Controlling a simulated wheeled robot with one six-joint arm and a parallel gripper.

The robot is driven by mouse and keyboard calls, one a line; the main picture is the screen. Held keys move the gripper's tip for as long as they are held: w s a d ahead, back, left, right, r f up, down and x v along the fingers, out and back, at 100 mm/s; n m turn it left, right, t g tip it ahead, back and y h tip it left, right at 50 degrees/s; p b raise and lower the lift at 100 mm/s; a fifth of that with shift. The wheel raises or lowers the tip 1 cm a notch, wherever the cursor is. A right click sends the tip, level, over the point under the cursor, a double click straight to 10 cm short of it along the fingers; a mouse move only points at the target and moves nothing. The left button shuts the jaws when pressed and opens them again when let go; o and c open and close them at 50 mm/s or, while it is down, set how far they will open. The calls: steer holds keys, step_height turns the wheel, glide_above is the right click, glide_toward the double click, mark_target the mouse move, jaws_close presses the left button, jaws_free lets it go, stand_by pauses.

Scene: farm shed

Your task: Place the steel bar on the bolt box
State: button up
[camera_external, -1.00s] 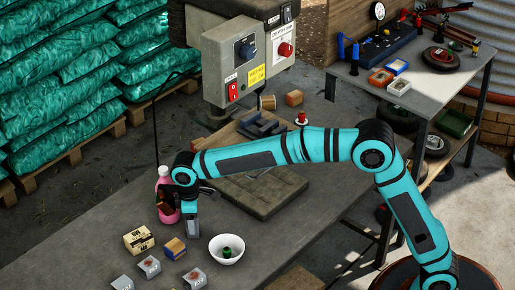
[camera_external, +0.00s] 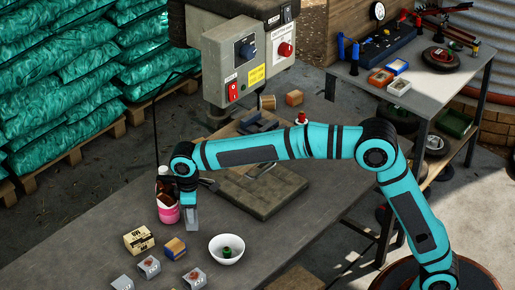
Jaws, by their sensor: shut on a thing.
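The steel bar (camera_external: 192,221) is a short grey block held upright below my gripper (camera_external: 189,204). My gripper is shut on its upper end, and the fingers hide that end. The bar is in front of a pink bottle, and its lower end looks a little above the bench. A cream carton with dark print (camera_external: 139,240) sits on the bench, left of and nearer than the bar; it looks like the bolt box, but its label is too small to read. Its top is bare.
Several grey boxes lie at the front, one here (camera_external: 194,278). The pink bottle (camera_external: 166,205) is right beside my gripper. A drill press (camera_external: 241,60) stands behind.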

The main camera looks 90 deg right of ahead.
step_height(320, 180, up, 6)
steer(key=shift+r, duration=0.2)
steer(key=w+a+r, duration=0.1)
steer(key=w+r, duration=0.1)
steer(key=w, duration=0.5)
steer(key=w+a+r, duration=0.1)
steer(key=w+r, duration=0.2)
steer(key=w, duration=0.4)
glide_above(145, 230)
steer(key=shift+a+f, duration=0.1)
steer(key=shift+f, duration=4.8)
steer(key=o, duration=1.3)
steer(key=shift+f, duration=0.15)
steer(key=shift+c, duration=0.2)
step_height(145, 230, up, 12)
